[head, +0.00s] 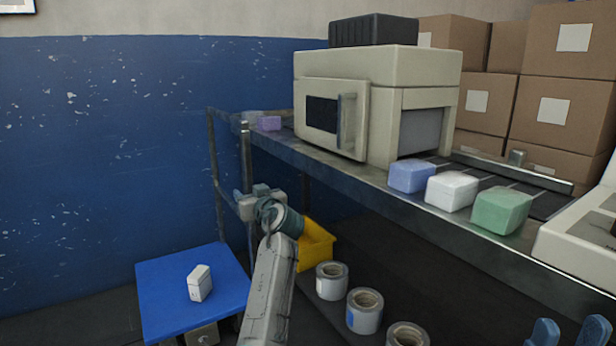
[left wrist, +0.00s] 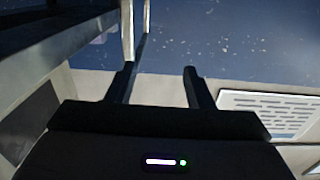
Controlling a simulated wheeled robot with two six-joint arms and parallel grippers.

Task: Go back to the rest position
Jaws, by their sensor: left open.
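My left gripper (head: 243,194) is open and empty, raised beside the left end of the metal bench, above and right of the blue table. In the left wrist view its two dark fingers (left wrist: 159,70) stand apart with nothing between them and the blue wall beyond. My right gripper (head: 569,331) shows only as two blue fingers at the bottom right edge. They stand apart with nothing seen between them, and the rest of it is out of frame.
A metal bench (head: 405,206) carries a cream machine (head: 385,75) and blue, white and green blocks. A low blue table (head: 160,290) holds a white box (head: 199,283). A yellow bin (head: 316,250) and several rolls (head: 364,312) stand under the bench. Cardboard boxes (head: 560,75) are stacked behind.

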